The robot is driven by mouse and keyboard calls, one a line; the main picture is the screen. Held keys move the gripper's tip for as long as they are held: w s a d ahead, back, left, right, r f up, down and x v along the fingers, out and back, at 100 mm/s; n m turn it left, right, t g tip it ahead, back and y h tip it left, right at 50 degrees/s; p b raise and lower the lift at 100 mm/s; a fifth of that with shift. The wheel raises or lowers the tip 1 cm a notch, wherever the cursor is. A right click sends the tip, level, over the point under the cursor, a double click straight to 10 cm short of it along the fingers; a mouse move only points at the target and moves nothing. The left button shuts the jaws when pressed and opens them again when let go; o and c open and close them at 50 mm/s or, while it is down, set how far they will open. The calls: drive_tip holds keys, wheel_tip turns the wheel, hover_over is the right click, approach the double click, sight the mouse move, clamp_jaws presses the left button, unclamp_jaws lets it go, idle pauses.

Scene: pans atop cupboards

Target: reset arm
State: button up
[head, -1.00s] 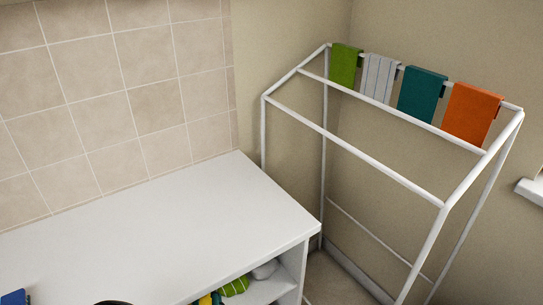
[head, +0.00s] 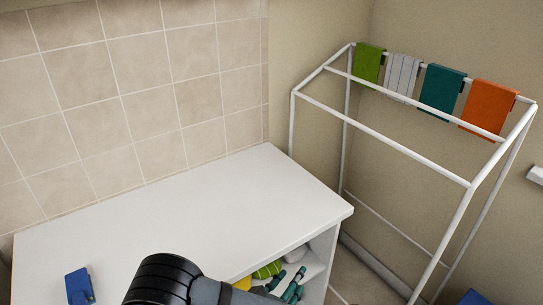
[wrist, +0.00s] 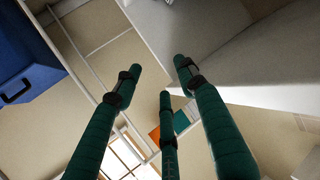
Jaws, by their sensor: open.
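My gripper (head: 288,284) is at the bottom of the head view, in front of the open shelf of the white cupboard (head: 200,205). Its green fingers also show in the wrist view (wrist: 158,74), spread apart with nothing between them. My dark arm covers part of the cupboard's front.
A white drying rack (head: 385,150) with green, striped, teal and orange cloths stands right of the cupboard. A blue object (head: 78,286) lies on the mostly clear top. A green item (head: 268,269) is on the shelf. A blue box (wrist: 25,70) shows in the wrist view.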

drive_tip(key=d+m+h, duration=0.1)
drive_tip(key=s+d+m+g+h, duration=0.1)
drive_tip(key=d, duration=0.1)
drive_tip(key=s+d+m+g+h, duration=0.1)
drive_tip(key=d, duration=0.1)
drive_tip(key=shift+d+r, duration=0.2)
drive_tip(key=shift+a, duration=0.1)
